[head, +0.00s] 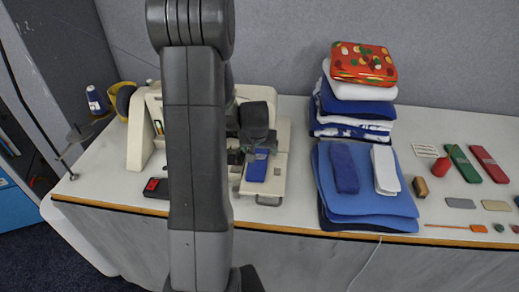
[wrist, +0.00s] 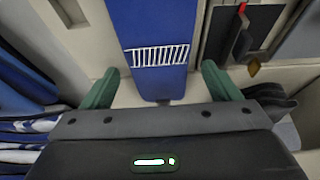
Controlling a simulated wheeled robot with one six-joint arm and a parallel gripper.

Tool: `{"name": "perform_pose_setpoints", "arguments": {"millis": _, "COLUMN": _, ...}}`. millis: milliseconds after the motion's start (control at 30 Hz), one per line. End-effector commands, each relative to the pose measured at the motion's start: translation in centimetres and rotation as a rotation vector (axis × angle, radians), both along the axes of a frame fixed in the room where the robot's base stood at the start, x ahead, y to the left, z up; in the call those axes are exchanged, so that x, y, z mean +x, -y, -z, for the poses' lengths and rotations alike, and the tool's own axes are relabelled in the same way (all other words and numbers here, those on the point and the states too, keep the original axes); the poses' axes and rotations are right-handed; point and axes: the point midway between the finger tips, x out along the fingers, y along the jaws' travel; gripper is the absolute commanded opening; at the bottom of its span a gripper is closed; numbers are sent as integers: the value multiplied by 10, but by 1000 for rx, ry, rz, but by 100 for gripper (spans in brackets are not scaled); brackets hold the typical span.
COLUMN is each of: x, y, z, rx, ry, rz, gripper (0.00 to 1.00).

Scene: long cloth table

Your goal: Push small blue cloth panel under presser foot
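The small blue cloth panel (head: 256,170) lies on the pale bed of the sewing machine (head: 141,130). In the wrist view the panel (wrist: 150,25) is a long blue strip with a white ladder-like mark, its rounded near end between my fingers. My gripper (wrist: 160,85) is open, with one green finger on each side of the panel and visible gaps. I cannot tell its height above the cloth. In the head view my gripper (head: 256,143) is over the panel's far end. A dark metal part with a red tip (wrist: 243,30) is right of the panel; whether it is the presser foot is unclear.
My arm hides much of the machine in the head view. To the right are blue folded cloths (head: 370,210) and a stack with a red patterned cloth (head: 362,64). A black-and-red box (head: 156,187) is near the front edge. A blue thread spool (head: 95,100) stands at left.

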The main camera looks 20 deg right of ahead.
Motion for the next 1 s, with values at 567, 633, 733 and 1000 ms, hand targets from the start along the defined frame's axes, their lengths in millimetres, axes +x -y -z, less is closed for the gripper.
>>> {"name": "perform_pose_setpoints", "arguments": {"millis": 567, "x": -10, "y": -6, "z": -34, "rx": -3, "ry": 7, "rz": 1, "gripper": 83}}
{"name": "perform_pose_setpoints", "arguments": {"millis": 633, "x": -13, "y": -8, "z": -46, "rx": -4, "ry": 9, "rz": 1, "gripper": 83}}
{"name": "perform_pose_setpoints", "arguments": {"millis": 733, "x": -18, "y": -11, "z": -65, "rx": -8, "ry": 14, "rz": -1, "gripper": 83}}
{"name": "perform_pose_setpoints", "arguments": {"millis": 1000, "x": -32, "y": -19, "z": -111, "rx": -13, "ry": 17, "rz": -3, "gripper": 83}}
